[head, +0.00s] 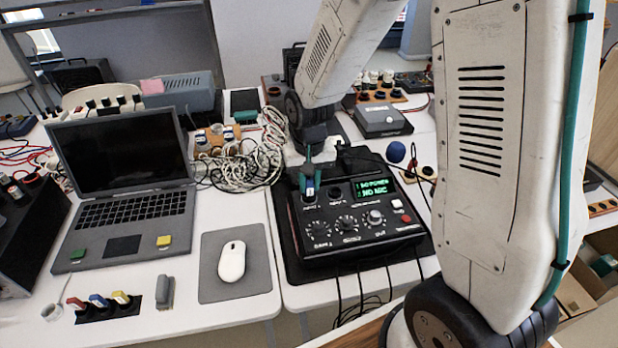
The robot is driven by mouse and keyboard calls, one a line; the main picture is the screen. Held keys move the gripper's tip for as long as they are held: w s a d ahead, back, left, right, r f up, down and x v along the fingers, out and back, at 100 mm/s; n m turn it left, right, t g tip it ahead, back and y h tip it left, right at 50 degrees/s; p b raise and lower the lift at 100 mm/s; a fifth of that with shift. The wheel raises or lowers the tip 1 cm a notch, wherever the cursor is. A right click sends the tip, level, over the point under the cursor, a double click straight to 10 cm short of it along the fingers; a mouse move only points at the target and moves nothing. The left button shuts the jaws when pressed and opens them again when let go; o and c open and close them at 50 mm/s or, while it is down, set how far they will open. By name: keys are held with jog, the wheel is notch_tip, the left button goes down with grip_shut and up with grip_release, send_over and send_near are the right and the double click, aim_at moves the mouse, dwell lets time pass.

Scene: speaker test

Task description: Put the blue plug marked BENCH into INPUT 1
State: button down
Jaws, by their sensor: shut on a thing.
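The black audio box (345,252) stands on a dark mat on the right-hand table. Its green display reads what looks like "1 NO POWER, 2 NO MIC". The plug is upright over the left socket, whose label looks like INPUT 1. I cannot tell whether it is seated or just above, and its BENCH mark is too small to read. The second socket (336,191), to its right, looks empty. My arm hides part of the table behind.
A tangle of white cable (250,160) lies left of the box. A laptop (125,185), a mouse (232,261) on a grey pad and a holder with red, blue and yellow plugs (98,300) are on the left table. A blue ball-topped item (396,152) stands right behind the box.

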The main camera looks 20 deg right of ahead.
aim_at(310, 180)
jog(key=shift+f, duration=0.3)
dwell(0.7)
jog(key=c, duration=1.2)
grip_release()
notch_tip(310, 180, up, 8)
jog(key=shift+f, duration=0.1)
jog(key=shift+s, duration=0.25)
jog(key=s+d+r, duration=0.1)
jog(key=s+r, duration=0.4)
jog(key=s, duration=0.2)
jog(key=s+d+r+n+t, duration=0.1)
jog(key=s+r, duration=0.4)
jog(key=s, duration=0.3)
jog(key=s+d+r+n, duration=0.1)
jog(key=s+r, duration=0.3)
jog(key=s, duration=0.4)
jog(key=shift+s+r, duration=0.25)
jog(key=shift+r, duration=0.15)
